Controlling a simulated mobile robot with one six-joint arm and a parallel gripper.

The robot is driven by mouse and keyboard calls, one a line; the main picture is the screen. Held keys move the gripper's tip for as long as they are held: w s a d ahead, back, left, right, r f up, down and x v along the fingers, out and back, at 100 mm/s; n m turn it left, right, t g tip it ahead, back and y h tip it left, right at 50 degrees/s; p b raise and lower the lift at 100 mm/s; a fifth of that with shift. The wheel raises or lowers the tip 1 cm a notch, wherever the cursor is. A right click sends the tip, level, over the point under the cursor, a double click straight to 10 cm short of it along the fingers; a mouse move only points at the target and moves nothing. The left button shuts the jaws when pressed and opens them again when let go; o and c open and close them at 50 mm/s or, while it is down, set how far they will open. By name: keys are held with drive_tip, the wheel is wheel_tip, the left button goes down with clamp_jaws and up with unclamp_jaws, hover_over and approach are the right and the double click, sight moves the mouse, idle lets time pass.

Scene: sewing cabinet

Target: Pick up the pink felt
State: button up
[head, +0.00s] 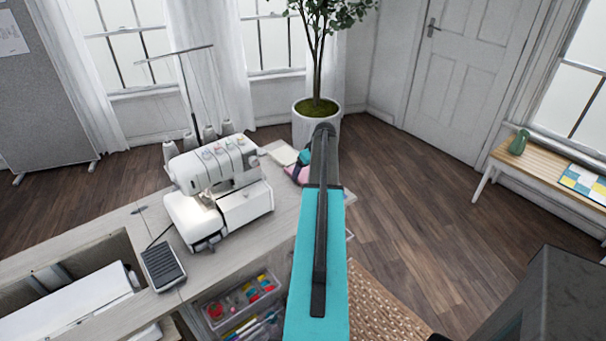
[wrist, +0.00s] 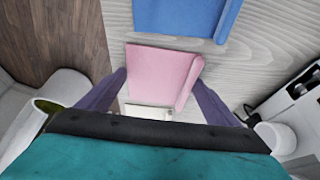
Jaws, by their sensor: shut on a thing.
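The pink felt (wrist: 160,62), a flat piece with a rolled or folded right edge, is in the middle of the wrist view. My gripper (wrist: 160,78) has its two purple fingers at the felt's left and right sides and is shut on it. Whether the felt is clear of the tabletop is hard to tell. In the head view only a small part of the pink felt (head: 298,174) shows at the table's far end; my arm hides the rest and most of the gripper.
A blue felt piece (wrist: 185,14) lies beside the pink one on the pale wood table (wrist: 265,60). A cream piece (head: 283,154) is close by. A white overlock machine (head: 217,190) stands left of my arm, and a potted tree (head: 317,108) behind the table. A drawer of supplies (head: 240,305) is below.

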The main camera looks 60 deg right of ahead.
drive_tip(key=shift+r, duration=0.1)
drive_tip(key=shift+r+b, duration=0.8)
drive_tip(key=shift+r, duration=0.7)
drive_tip(key=s+a+b, duration=0.1)
drive_tip(key=s+a, duration=0.2)
drive_tip(key=s, duration=0.1)
drive_tip(key=s+a+r+b, duration=0.1)
drive_tip(key=s+a, duration=0.3)
drive_tip(key=s+a+b, duration=0.1)
drive_tip(key=s+a, duration=0.2)
drive_tip(key=s, duration=0.1)
drive_tip(key=shift+s+a+r+b, duration=0.1)
drive_tip(key=shift+a+r+b, duration=0.1)
drive_tip(key=shift+r+b, duration=0.2)
idle(0.7)
